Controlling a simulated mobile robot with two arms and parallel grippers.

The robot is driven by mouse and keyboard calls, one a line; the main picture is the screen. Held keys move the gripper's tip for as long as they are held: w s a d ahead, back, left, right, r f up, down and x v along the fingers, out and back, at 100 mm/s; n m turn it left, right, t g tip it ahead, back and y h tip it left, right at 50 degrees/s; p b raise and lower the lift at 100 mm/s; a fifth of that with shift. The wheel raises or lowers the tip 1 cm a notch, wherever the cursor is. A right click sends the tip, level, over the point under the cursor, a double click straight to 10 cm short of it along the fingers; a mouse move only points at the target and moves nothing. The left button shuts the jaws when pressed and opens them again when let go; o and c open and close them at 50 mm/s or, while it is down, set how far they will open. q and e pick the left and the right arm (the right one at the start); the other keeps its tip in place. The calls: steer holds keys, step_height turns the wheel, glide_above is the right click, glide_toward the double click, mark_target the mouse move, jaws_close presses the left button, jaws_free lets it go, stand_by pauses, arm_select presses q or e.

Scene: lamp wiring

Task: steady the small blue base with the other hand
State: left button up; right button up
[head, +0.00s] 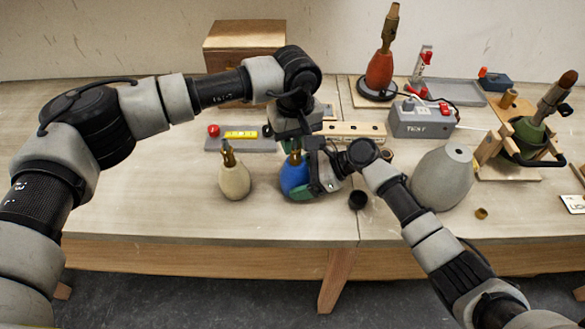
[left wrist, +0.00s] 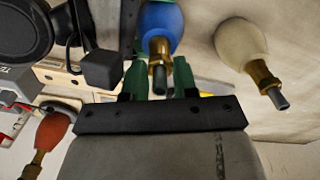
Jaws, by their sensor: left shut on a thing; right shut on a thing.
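The small blue base (head: 291,181) stands upright on the table, with a brass fitting (head: 295,157) at its top. In the left wrist view the blue base (left wrist: 166,24) shows with its brass neck (left wrist: 160,46) and a dark stem. My left gripper (left wrist: 160,66) has its green fingers on both sides of the fitting and is shut on it; in the head view it (head: 295,147) comes down from above. My right gripper (head: 310,182) is shut on the blue base from its right side. Its fingers partly hide the base, and their exact contact is hard to see.
A cream base (head: 234,181) stands close on the left. A grey test box (head: 421,120) and a red base (head: 379,71) stand behind. The table's front strip is clear.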

arm_select(q)
steer(key=shift+s+d+m, duration=0.1)
steer(key=shift+s+m, duration=0.05)
steer(key=shift+m, duration=0.65)
steer(key=o, duration=0.6)
steer(key=shift+o, duration=0.2)
steer(key=shift+r, duration=3)
